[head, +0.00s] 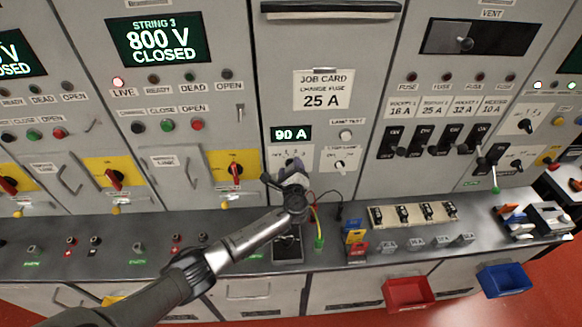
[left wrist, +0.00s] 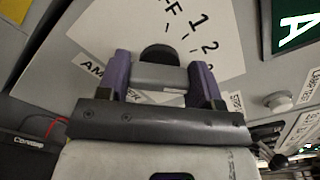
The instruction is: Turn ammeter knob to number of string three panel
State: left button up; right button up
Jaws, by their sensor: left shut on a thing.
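The ammeter knob (left wrist: 158,54) is a dark round knob on a white plate marked OFF, 1 and 2 in the left wrist view. Its lower part is hidden behind my gripper, and its pointer direction cannot be read. My left gripper (left wrist: 165,72) is shut on the knob, with one purple finger at each side. In the head view my left gripper (head: 291,170) covers most of the knob below the white plate (head: 277,155). The string 3 panel display (head: 158,39) reads 800 V CLOSED. My right gripper is not in view.
A green display (head: 291,133) above the ammeter reads 90 A. A lamp test button (head: 346,135) and another small knob (head: 340,164) sit to the right. The grey counter (head: 365,225) below holds small blocks and a fuse rack (head: 412,214).

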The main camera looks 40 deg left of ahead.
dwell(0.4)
pick_arm(q)
jog(key=o, duration=0.9)
jog(key=shift+d, duration=0.1)
jog(key=v, duration=1.3)
jog(key=shift+s+d+b, duration=0.25)
jog(key=shift+s+b, duration=0.05)
jog(key=shift+b, duration=0.05)
